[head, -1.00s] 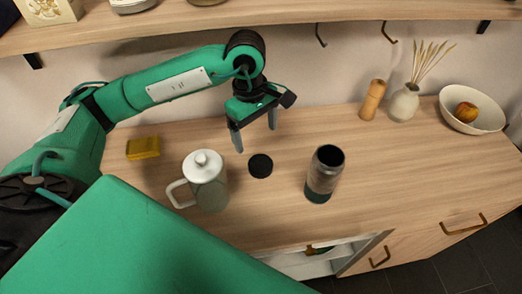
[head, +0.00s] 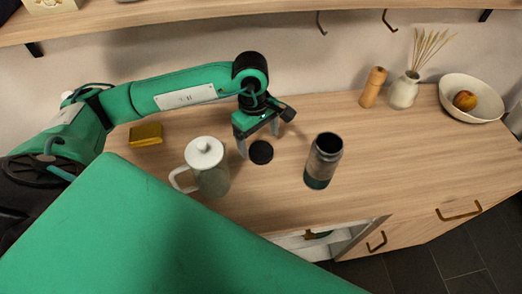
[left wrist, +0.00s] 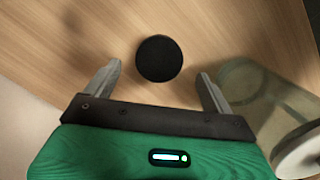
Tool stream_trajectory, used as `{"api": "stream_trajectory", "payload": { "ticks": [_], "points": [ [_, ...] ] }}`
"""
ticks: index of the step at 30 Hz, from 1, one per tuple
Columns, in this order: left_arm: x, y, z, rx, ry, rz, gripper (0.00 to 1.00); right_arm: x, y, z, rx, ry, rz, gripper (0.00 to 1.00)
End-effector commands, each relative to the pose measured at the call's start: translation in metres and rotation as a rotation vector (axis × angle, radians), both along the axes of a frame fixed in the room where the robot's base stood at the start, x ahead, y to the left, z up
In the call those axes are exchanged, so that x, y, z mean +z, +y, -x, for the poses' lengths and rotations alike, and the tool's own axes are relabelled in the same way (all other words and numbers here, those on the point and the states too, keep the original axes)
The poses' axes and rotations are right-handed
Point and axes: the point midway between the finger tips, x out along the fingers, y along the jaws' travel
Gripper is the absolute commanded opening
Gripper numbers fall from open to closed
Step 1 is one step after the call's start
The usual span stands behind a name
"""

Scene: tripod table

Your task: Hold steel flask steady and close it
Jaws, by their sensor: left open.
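The steel flask (head: 323,163) stands upright and open on the wooden counter, with a dark rim, a steel middle and a dark green base. Its round black lid (head: 261,152) lies flat on the counter to the left of the flask. My left gripper (head: 259,148) is open and empty above the lid, a little behind it. In the left wrist view the lid (left wrist: 159,58) lies beyond and between the spread fingertips (left wrist: 160,80), not touched. My right gripper is not in view.
A white-lidded jug (head: 208,170) stands close to the left of the lid; it also shows in the left wrist view (left wrist: 262,100). A yellow block (head: 146,135) lies farther left. A wooden mill (head: 373,88), a vase (head: 404,92) and a bowl (head: 455,110) stand at back right.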

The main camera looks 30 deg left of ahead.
Motion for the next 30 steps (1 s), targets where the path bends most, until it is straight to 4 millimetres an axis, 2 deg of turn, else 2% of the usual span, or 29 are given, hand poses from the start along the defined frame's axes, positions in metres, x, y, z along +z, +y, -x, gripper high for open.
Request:
{"api": "stream_trajectory", "payload": {
  "ticks": [8,11,14,19,30],
  "points": [
    [-0.003,-0.001,0.0,0.0,0.002,0.0,0.86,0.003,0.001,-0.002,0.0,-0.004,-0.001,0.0],
    [-0.013,-0.003,0.001,-0.002,0.005,0.0,0.86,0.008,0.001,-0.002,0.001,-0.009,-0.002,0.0],
    [-0.028,-0.005,0.001,0.0,0.006,0.001,0.86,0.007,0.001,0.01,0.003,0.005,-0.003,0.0],
    [-0.049,-0.006,0.002,-0.001,0.003,0.0,0.86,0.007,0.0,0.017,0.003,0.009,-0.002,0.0],
    [-0.052,-0.007,0.001,-0.001,0.0,0.001,0.86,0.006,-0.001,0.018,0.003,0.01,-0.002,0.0]
  ]
}}
